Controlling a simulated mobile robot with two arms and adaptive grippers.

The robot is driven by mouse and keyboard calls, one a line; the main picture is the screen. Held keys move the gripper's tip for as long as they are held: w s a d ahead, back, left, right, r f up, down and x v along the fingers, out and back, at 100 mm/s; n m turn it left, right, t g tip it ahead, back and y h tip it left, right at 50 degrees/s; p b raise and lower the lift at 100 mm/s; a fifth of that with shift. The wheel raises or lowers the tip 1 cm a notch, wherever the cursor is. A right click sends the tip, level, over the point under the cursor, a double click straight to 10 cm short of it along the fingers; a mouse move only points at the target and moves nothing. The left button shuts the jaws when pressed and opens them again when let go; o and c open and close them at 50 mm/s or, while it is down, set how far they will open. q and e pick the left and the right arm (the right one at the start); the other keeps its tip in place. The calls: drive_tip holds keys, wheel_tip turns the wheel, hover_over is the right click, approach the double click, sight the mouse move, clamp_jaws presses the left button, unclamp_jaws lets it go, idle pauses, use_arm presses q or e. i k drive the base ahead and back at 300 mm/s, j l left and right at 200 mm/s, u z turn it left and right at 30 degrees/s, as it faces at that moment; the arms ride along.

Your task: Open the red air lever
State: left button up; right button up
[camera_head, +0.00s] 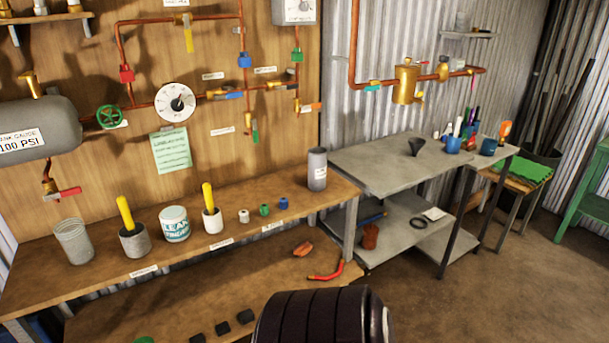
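Several red-handled fittings show on the copper pipework. A red lever (69,191) sits on the brass drain valve below the grey tank (36,132) at the left and points sideways to the right. An orange-red lever (311,107) sticks out to the right on the pipework at the board's right side. A small red lever (422,62) is above the brass filter on the metal wall. I cannot tell which one is the air lever. Neither gripper is in view.
A wooden bench (200,262) with cans, yellow-handled tools and small fittings runs below the board. A dial gauge (175,102) and green handwheel (109,116) are near the tank. A grey metal table (385,157) stands at the right. Floor at the lower right is clear.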

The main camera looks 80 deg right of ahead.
sight(51, 195)
drive_tip(key=z, duration=1.25)
